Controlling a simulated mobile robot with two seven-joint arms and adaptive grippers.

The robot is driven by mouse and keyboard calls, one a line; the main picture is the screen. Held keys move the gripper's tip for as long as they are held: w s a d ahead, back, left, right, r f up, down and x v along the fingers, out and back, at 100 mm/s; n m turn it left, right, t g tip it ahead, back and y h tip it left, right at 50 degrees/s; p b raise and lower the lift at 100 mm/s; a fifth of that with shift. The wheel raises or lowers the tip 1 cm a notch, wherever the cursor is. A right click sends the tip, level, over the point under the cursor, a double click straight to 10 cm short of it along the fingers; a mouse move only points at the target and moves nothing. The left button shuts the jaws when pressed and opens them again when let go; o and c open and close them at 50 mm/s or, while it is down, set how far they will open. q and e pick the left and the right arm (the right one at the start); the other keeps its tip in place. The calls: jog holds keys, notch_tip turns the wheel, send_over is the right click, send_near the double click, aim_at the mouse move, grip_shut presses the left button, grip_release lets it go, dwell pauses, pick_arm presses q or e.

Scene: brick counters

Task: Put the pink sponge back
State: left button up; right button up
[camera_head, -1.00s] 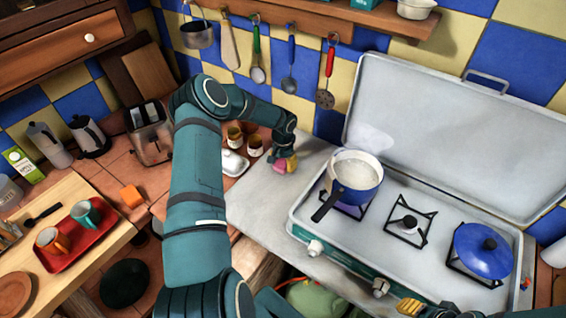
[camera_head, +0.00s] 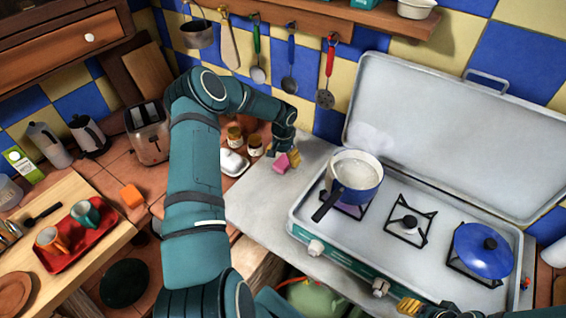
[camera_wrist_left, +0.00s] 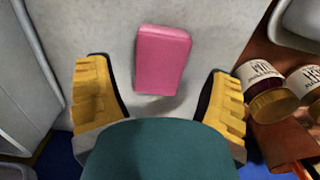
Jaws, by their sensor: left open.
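The pink sponge (camera_head: 281,164) lies on the bare grey metal surface left of the stove in the head view. In the left wrist view the sponge (camera_wrist_left: 163,58) shows whole, with clear gaps to both yellow fingers. My left gripper (camera_head: 294,158) is open and empty, close beside the sponge on its wall side. My right gripper (camera_head: 410,306) shows only as yellow finger parts at the bottom edge of the head view; its opening cannot be made out.
Small jars (camera_head: 254,146) and a white butter dish (camera_head: 233,163) stand to the left. Utensils hang above. The metal surface around the sponge is clear.

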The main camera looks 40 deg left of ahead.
aim_at(283, 162)
pick_arm(q)
notch_tip(283, 162, up, 10)
jog(key=shift+f, duration=0.15)
dwell(0.7)
